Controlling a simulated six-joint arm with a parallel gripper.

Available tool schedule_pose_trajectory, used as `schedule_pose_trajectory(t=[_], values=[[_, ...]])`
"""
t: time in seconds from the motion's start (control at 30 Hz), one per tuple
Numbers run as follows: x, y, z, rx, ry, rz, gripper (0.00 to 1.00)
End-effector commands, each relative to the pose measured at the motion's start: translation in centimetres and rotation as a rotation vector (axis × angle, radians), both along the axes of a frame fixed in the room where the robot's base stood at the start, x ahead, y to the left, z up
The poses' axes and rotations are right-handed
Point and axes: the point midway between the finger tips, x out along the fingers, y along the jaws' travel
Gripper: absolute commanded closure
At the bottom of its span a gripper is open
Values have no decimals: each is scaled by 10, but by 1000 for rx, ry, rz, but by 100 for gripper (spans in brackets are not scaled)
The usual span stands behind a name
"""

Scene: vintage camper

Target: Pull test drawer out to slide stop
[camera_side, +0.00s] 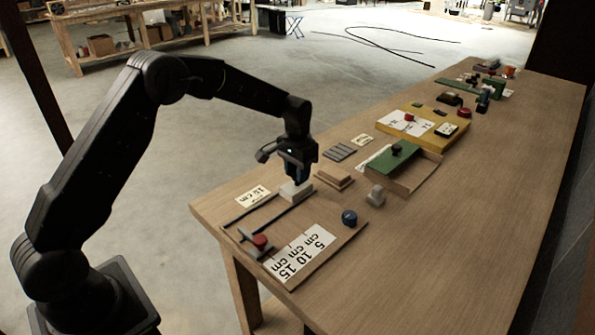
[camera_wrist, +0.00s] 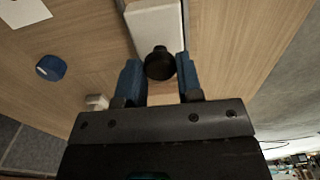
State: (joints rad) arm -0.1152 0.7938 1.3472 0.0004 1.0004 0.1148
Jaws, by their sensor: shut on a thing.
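The pale, box-like test drawer (camera_side: 296,190) sits at the far end of two dark rails (camera_side: 272,217) on a board on the workbench. In the wrist view it shows as a whitish block (camera_wrist: 155,27) with a round black knob (camera_wrist: 160,64) at its near end. My gripper (camera_side: 294,180) is low over the drawer in the side view. In the wrist view its blue fingers (camera_wrist: 158,82) stand on either side of the knob, shut on it. The fingers hide the knob in the side view.
A grey bar with a red knob (camera_side: 260,241) lies near the rails' near end. A card marked 5, 10, 15 cm (camera_side: 301,254) lies beside the rails. A blue cap (camera_side: 349,217), a grey cylinder (camera_side: 376,196) and a green box (camera_side: 390,158) stand to the right.

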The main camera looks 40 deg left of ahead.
Motion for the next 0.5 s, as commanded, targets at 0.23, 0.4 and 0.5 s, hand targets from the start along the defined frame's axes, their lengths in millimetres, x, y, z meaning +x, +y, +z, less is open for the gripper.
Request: schedule_pose_trajectory(t=[0.23,0.4,0.5], values=[[0,0,0,-1,0,0,100],[-5,-1,1,-1,1,0,100],[-14,-1,1,-1,1,0,100]])
